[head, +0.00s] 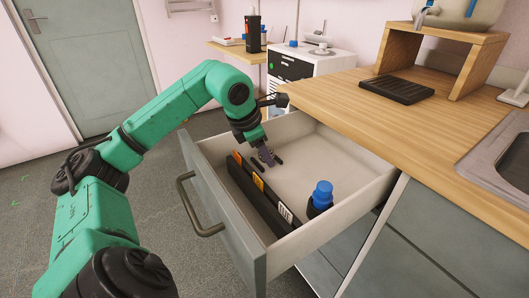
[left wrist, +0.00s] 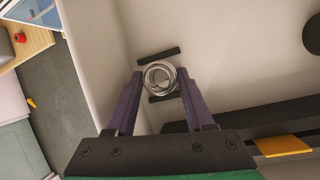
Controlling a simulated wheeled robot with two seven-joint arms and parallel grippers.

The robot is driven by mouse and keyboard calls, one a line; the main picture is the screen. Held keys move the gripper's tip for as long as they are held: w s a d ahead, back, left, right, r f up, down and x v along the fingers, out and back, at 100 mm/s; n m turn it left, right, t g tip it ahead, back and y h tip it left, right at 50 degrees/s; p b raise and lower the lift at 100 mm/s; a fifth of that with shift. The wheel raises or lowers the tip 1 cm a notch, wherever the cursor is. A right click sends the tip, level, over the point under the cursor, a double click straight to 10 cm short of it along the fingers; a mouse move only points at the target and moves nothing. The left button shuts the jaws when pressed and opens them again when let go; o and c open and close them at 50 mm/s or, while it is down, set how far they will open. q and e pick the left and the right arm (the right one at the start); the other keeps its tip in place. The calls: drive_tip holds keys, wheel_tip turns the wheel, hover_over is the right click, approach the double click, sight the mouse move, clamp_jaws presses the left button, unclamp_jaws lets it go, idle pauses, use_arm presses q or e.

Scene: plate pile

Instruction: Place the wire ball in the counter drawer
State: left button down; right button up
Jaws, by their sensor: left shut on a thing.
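The wire ball (left wrist: 160,77), a small bundle of silvery loops, sits between the fingertips of my left gripper in the left wrist view. My left gripper (head: 265,156) is shut on it and points down inside the open counter drawer (head: 218,198). The fingers also show in the left wrist view (left wrist: 161,80), with the pale drawer floor behind the ball. Whether the ball touches the floor I cannot tell. In the head view the ball is hidden or too small to make out. My right gripper is not in view.
A long black box (head: 258,193) lies along the drawer front. A dark bottle with a blue cap (head: 322,195) stands near the drawer's right end. The wooden counter (head: 430,125) borders the drawer. The drawer's middle floor is free.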

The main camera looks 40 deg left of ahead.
use_arm(q)
drive_tip(key=shift+f, duration=0.1)
drive_tip(key=c, duration=0.5)
unclamp_jaws()
drive_tip(key=shift+c, duration=0.2)
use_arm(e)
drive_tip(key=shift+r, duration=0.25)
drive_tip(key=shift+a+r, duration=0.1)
use_arm(q)
drive_tip(key=shift+r, duration=0.2)
drive_tip(key=p+v, duration=0.1)
drive_tip(key=v, duration=1.1)
drive_tip(key=shift+p, duration=0.4)
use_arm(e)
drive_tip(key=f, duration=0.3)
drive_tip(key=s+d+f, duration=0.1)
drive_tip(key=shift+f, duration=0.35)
use_arm(q)
drive_tip(key=shift+f, duration=0.1)
